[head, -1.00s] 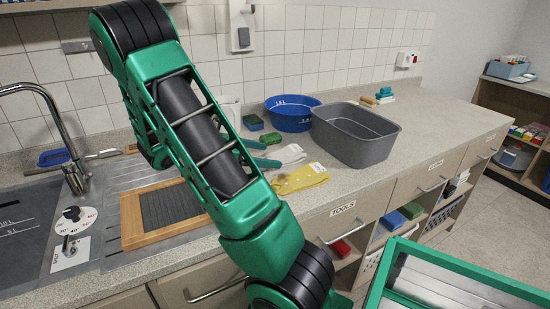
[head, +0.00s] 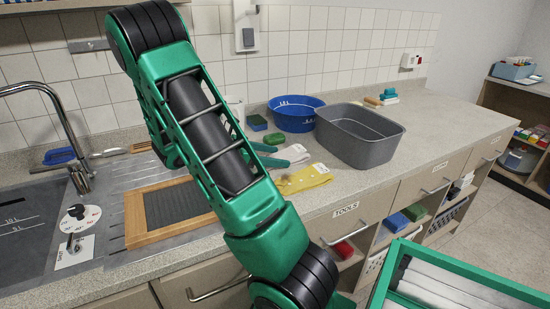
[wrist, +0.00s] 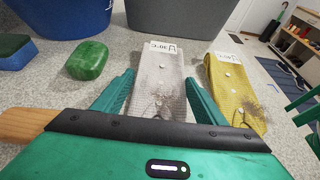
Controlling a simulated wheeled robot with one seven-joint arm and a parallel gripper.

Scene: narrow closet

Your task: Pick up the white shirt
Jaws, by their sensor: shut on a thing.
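The white shirt (wrist: 158,70), a pale cloth with a dark stain, a label and small buttons, lies on the counter in the wrist view. It also shows in the head view (head: 294,153), partly hidden by my green fingers. My gripper (wrist: 158,88) is low over the shirt, one finger along each side, and is shut on it. The shirt looks flat, and I see no clear gap under it. The part nearest the palm is hidden.
A stained yellow cloth (wrist: 232,88) lies close on the right. A green soap block (wrist: 87,60) is on the left. A blue basin (head: 296,113) and a grey tub (head: 360,138) stand behind. A wooden washboard (head: 165,212) lies by the sink.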

